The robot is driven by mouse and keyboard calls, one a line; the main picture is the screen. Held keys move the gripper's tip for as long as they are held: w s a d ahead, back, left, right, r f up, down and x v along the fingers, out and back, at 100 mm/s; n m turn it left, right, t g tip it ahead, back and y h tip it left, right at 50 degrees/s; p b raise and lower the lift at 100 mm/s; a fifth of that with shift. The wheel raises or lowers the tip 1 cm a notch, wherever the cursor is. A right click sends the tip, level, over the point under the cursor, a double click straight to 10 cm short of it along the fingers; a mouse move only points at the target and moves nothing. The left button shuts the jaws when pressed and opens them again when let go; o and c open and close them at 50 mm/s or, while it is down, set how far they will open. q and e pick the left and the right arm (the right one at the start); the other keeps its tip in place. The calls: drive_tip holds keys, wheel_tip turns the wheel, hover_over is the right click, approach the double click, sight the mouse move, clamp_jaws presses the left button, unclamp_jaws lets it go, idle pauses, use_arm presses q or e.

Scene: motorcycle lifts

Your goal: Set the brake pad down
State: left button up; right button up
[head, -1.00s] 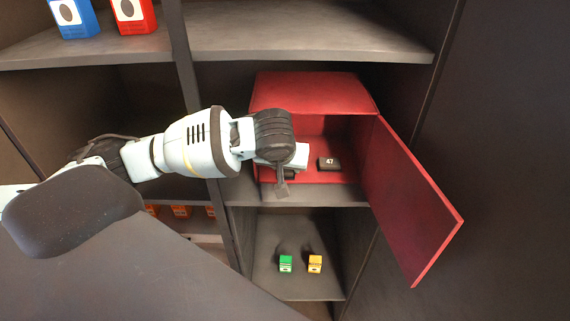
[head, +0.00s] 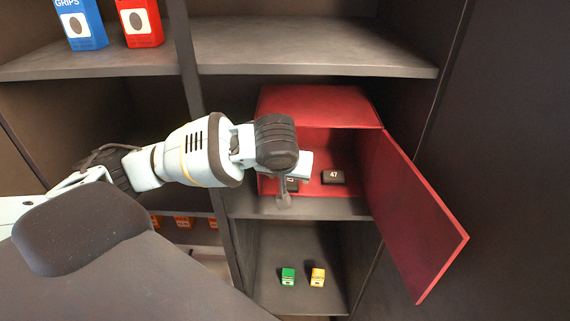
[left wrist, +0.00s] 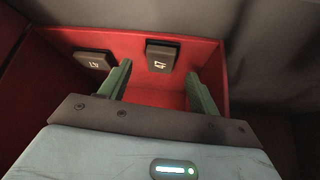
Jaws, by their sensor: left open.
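A black brake pad marked 47 (head: 333,177) lies on the floor of the open red box (head: 312,105). A second black pad (head: 292,185) lies to its left, mostly hidden by my left gripper (head: 290,178). In the left wrist view, my left gripper (left wrist: 160,75) is open, with its two green fingers spread apart. One black pad (left wrist: 162,57) sits just beyond the fingertips, in line with the gap between them. The other black pad (left wrist: 93,60) sits outside the left finger. My right gripper is not in view.
The red box's door (head: 415,215) stands open to the right. A shelf (head: 310,55) runs above the box. Green (head: 288,276) and yellow (head: 317,277) small boxes stand in the compartment below. Blue (head: 80,25) and red (head: 139,22) cartons stand at upper left.

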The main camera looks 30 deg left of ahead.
use_arm(q)
drive_tip(key=v, duration=0.9)
drive_tip(key=shift+r, duration=0.25)
drive_tip(key=shift+s, duration=0.1)
